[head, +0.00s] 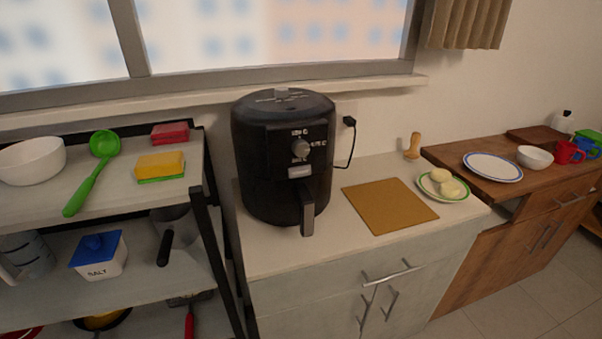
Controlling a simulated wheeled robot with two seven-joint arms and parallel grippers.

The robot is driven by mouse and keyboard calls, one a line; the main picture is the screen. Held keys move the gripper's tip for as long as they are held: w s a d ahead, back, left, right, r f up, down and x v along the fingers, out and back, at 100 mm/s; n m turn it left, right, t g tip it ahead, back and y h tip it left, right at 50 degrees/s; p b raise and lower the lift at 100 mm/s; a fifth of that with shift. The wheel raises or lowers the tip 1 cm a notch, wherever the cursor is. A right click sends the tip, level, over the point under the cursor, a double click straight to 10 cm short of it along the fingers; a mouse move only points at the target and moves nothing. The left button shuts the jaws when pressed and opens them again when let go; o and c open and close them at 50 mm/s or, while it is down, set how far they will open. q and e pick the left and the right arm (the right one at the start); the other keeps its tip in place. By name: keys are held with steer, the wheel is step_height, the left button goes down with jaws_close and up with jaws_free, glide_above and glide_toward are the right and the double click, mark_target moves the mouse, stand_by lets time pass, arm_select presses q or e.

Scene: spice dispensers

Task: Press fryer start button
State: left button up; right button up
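A black air fryer (266,187) stands upright on the light countertop, below the window. A small light rectangular panel (301,172), perhaps the start button, sits just below the knob. The drawer handle (308,207) sticks out at the lower front, and the basket appears closed. A black cord runs from the fryer to a wall plug on its right. Neither of my grippers is in view.
A brown board (389,206) and a plate (443,186) with pale food lie right of the fryer. A black-framed shelf (207,215) with a bowl, green ladle and sponges stands left. A wooden cabinet (518,240) with dishes stands right. Bare counter lies before the fryer.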

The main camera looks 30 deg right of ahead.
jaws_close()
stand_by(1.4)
